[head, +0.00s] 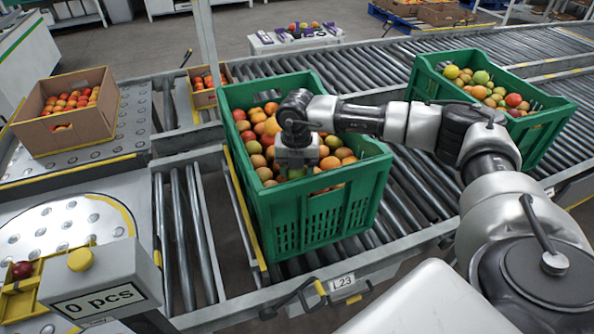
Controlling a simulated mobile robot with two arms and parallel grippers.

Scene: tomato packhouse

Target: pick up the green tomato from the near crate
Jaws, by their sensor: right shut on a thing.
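The near crate (322,222) is a green plastic crate on the roller conveyor, filled with red, orange and yellowish tomatoes. My right gripper (297,168) reaches down into it from above, fingers pointing down among the tomatoes near the middle. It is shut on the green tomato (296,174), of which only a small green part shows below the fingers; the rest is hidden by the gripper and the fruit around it. My left gripper is not in view.
A second green crate (545,125) of mixed tomatoes stands on the rollers at the right. Cardboard boxes (85,128) with tomatoes stand at the left. A counter reading "0 pcs" (100,302) is at the lower left. Bare rollers (190,235) lie left of the near crate.

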